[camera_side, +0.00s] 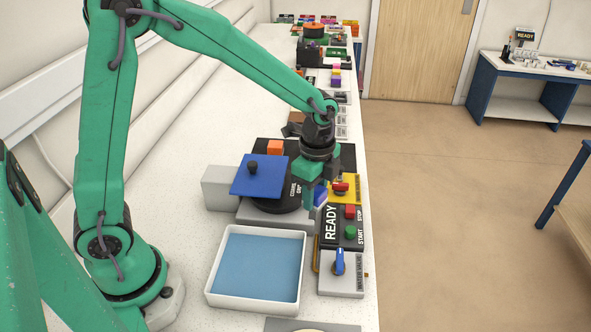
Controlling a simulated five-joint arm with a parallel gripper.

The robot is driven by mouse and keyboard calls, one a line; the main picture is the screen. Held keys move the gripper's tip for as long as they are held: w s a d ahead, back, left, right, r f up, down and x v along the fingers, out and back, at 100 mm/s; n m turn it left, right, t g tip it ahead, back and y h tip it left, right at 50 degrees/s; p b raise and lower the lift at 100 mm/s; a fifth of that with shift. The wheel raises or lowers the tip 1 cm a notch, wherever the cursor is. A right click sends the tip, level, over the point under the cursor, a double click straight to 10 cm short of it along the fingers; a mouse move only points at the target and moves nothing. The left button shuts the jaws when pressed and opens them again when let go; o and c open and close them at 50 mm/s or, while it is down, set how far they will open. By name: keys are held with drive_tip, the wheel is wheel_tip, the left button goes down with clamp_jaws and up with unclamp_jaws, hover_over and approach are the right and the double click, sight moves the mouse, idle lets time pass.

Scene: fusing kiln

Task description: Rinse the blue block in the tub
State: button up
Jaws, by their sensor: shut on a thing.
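My gripper (314,193) is shut on the blue block (320,194), of which only a small part shows beside the green fingers. It holds the block over the right side of the grey and black machine, behind the tub and a little to its right. The white tub (213,290) stands at the front of the bench and has a flat blue surface inside that looks like water. The block is apart from the tub.
A blue square plate with a black knob (245,182) sits on the machine, with an orange block (275,147) behind. A READY panel (331,222), yellow stop box (347,190) and blue-handled water valve (340,262) line the right edge.

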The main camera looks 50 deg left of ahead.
sight(263, 261)
drive_tip(key=s+f+m, duration=0.1)
drive_tip(key=s, duration=0.3)
drive_tip(key=s+f+m, duration=0.1)
drive_tip(key=s, duration=0.4)
drive_tip(key=s+f+m, duration=0.1)
drive_tip(key=s, duration=0.4)
drive_tip(key=shift+a, duration=0.25)
drive_tip(key=shift+f, duration=0.15)
drive_tip(key=shift+f, duration=2.85)
drive_tip(key=shift+r, duration=0.1)
wheel_tip(263, 261, up, 7)
drive_tip(key=shift+r, duration=0.15)
idle(1.2)
idle(1.0)
